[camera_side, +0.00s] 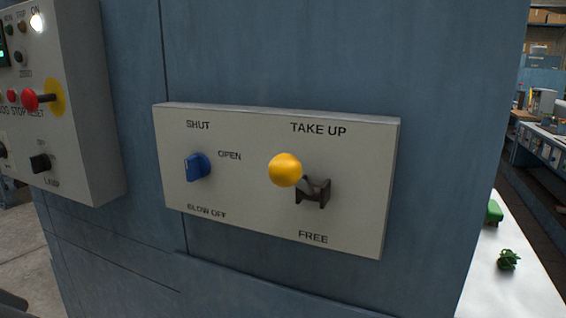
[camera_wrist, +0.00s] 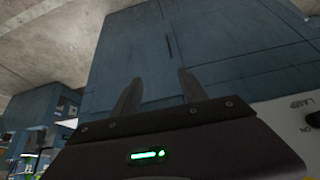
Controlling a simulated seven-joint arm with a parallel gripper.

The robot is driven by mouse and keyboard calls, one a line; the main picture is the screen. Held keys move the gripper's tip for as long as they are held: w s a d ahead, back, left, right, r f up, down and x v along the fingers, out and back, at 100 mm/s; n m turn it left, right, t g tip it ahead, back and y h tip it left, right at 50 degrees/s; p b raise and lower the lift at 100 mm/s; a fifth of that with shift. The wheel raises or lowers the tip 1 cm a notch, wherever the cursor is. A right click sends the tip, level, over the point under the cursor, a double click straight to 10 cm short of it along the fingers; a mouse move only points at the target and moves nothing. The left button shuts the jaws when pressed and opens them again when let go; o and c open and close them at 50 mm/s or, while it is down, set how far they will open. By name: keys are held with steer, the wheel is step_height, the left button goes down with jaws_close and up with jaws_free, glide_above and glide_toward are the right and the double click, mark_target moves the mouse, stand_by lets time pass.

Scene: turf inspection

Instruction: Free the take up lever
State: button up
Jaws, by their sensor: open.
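The take up lever (camera_side: 285,170) has a yellow ball knob on a dark arm and bracket. It stands out from a pale panel (camera_side: 245,225), between the label TAKE UP above and FREE below. The knob sits a little above and left of the bracket; the exact lever position is hard to tell. My gripper (camera_wrist: 158,78) shows only in the wrist view, with its two fingers apart and nothing between them. It faces a blue cabinet wall, and the lever is not in that view.
A blue knob (camera_side: 197,167) marked SHUT, OPEN and BLOW OFF sits left of the lever. A white table (camera_side: 510,285) with green items stands at the right. Space before the panel looks clear.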

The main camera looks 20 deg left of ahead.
mark_target(271, 174)
steer(key=w+d+r+m+t+h, duration=0.3)
steer(key=w+d+r+m+t, duration=0.15)
steer(key=w+d, duration=0.45)
steer(key=w+d+r+m+t+h, duration=0.1)
steer(key=d+r+h, duration=0.1)
steer(key=d+r, duration=0.2)
steer(key=w+d+r+m+t+h, duration=0.1)
steer(key=w+d+r+t+h, duration=0.1)
steer(key=d+r, duration=0.2)
steer(key=w+d+r+m+t+h, duration=0.1)
steer(key=d+r+m+h, duration=0.1)
steer(key=d, duration=0.5)
steer(key=shift+w+d+r+h, duration=0.15)
steer(key=shift+w+r, duration=0.05)
steer(key=shift+r, duration=0.25)
steer(key=shift+w+d+r+h, duration=0.15)
steer(key=shift+r, duration=0.3)
steer(key=x, duration=0.5)
steer(key=shift+w+d+r, duration=0.1)
steer(key=shift+w+d, duration=0.05)
steer(key=shift+w, duration=0.2)
steer(key=shift+w+d, duration=0.3)
steer(key=shift+w, duration=0.1)
jaws_close()
